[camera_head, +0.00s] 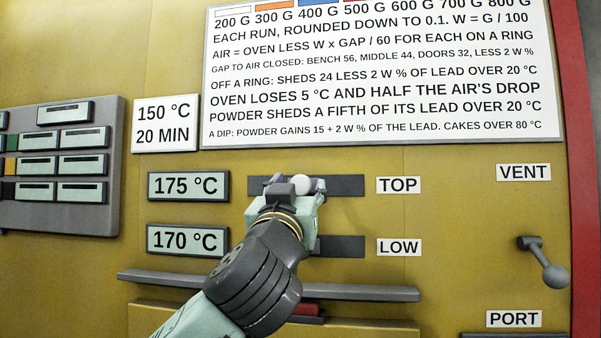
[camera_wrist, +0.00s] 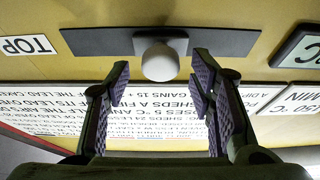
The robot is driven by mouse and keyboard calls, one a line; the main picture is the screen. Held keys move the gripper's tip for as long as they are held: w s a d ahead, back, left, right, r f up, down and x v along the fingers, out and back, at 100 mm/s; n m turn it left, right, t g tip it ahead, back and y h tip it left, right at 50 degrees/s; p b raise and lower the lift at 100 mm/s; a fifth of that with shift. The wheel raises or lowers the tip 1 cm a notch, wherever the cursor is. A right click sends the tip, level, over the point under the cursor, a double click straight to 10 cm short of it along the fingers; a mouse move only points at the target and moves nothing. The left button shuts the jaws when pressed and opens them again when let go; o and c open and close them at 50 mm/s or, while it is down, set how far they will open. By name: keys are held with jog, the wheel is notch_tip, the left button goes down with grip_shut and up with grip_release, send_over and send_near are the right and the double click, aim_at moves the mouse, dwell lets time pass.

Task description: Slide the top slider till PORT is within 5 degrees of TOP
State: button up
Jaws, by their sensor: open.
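The top slider's pale round knob (camera_head: 302,185) sits near the middle of its dark horizontal slot (camera_head: 345,185), left of the TOP label (camera_head: 398,185). In the wrist view the knob (camera_wrist: 161,61) stands on a dark block in the slot. My gripper (camera_head: 296,188) is at the knob. Its fingers (camera_wrist: 163,82) are open, one on each side of the knob, with visible gaps. The display (camera_head: 188,186) in line with TOP reads 175 °C. The PORT label (camera_head: 514,318) is at the lower right; below it only a dark top edge shows, so its reading is out of view.
The LOW slot (camera_head: 340,246) lies below, partly hidden by my arm, with its display (camera_head: 187,240) reading 170 °C. A ledge (camera_head: 370,292) juts out beneath. A lever (camera_head: 545,264) stands under VENT. A card (camera_head: 165,124) reads 150 °C, 20 MIN.

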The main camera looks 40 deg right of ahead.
aim_at(300, 185)
jog(key=shift+p+x, duration=0.4)
jog(key=shift+x, duration=1.2)
grip_shut()
